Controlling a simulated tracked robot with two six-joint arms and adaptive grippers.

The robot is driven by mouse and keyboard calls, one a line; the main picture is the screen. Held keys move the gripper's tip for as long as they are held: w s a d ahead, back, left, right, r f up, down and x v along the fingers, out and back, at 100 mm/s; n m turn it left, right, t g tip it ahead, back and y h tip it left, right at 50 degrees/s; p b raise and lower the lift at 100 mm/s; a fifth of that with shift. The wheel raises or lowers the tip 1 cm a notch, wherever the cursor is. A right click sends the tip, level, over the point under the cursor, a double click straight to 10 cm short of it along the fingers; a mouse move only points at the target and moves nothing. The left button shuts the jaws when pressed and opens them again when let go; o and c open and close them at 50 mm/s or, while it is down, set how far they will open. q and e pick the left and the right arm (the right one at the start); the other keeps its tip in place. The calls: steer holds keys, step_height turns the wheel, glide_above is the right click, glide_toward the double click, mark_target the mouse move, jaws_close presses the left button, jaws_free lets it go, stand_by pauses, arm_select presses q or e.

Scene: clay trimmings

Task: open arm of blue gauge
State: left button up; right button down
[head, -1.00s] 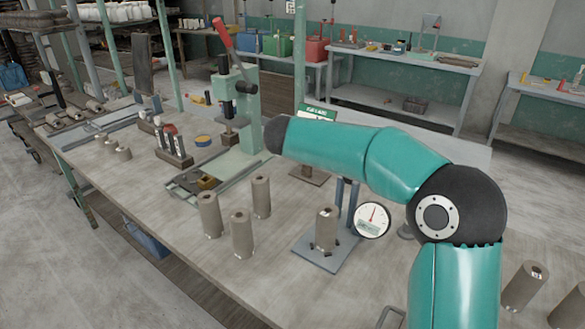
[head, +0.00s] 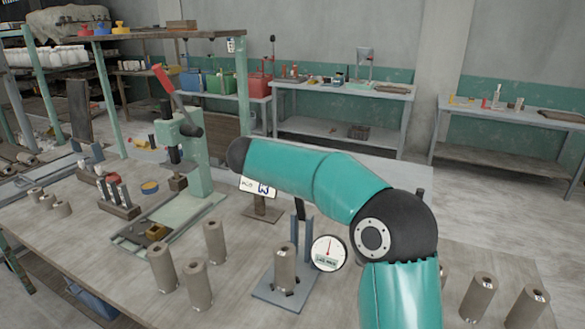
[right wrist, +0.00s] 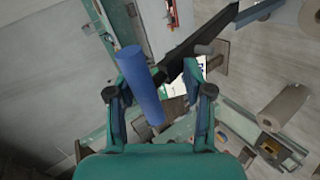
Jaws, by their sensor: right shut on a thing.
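The blue gauge stands on the bench in the head view, with a flat blue-grey base (head: 268,296), a dark blue upright and a round white dial (head: 329,252) with a red needle. A grey-brown clay cylinder (head: 285,267) stands upright on its base. My teal right arm passes above and behind the gauge's upper part and hides it; my right gripper is hidden there. In the right wrist view my right gripper (right wrist: 160,105) has a blue round bar (right wrist: 143,82) between its fingers, close to the left finger. A dark arm (right wrist: 215,38) crosses behind it. My left gripper is not in view.
Several clay cylinders (head: 163,268) stand left of the gauge and more (head: 477,298) stand at the right. A green press (head: 195,150) with a red-handled lever stands behind on the left. Side benches (head: 343,100) line the wall.

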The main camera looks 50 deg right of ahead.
steer(key=c, duration=1.2)
jaws_free()
steer(key=shift+d+f, duration=0.1)
steer(key=shift+d, duration=0.05)
steer(key=shift+f, duration=0.1)
steer(key=v, duration=1.2)
